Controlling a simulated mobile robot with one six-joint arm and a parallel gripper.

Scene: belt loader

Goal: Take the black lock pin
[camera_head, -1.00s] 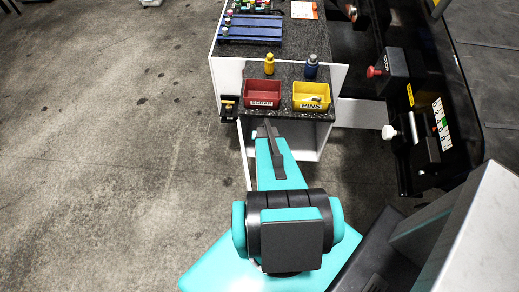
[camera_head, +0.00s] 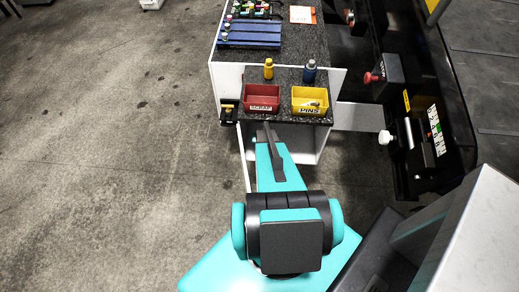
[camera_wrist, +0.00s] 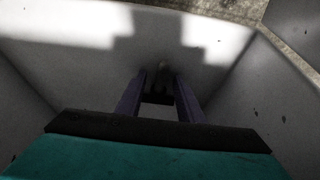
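A yellow bin marked PINS (camera_head: 310,112) stands on the near end of the dark speckled counter. A small greyish-dark item (camera_head: 316,103) lies in it, too small for me to tell whether it is the black lock pin. My gripper (camera_head: 268,126) is low at the counter's near edge, just in front of the bins and left of the PINS bin. In the wrist view my gripper (camera_wrist: 160,88) has its two fingers apart, facing pale panels. A dark patch shows between the fingers; I cannot tell whether it is shadow or an object.
A red SCRAP bin (camera_head: 262,106) stands left of the PINS bin. A yellow bottle (camera_head: 268,70) and a blue bottle (camera_head: 309,72) stand behind them. A blue rack (camera_head: 249,34) lies farther back. Black machinery with a red knob (camera_head: 371,78) is at the right. The floor at left is open.

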